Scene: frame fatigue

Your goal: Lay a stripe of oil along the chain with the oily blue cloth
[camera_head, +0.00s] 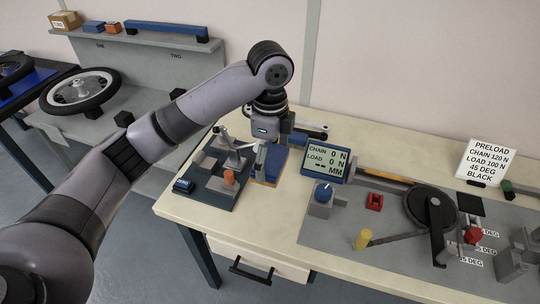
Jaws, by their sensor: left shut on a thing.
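My left gripper (264,153) reaches down from the arm at the back left of the workbench. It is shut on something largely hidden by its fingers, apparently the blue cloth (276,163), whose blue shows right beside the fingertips. The dark round chainring (425,207) with its crank stands on the grey plate at the right, well apart from this gripper. My right gripper is not in view.
A dark tray (205,196) with small tools is left of the gripper. A display (325,161) reading chain 0 N and load 0 N stands between gripper and chainring.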

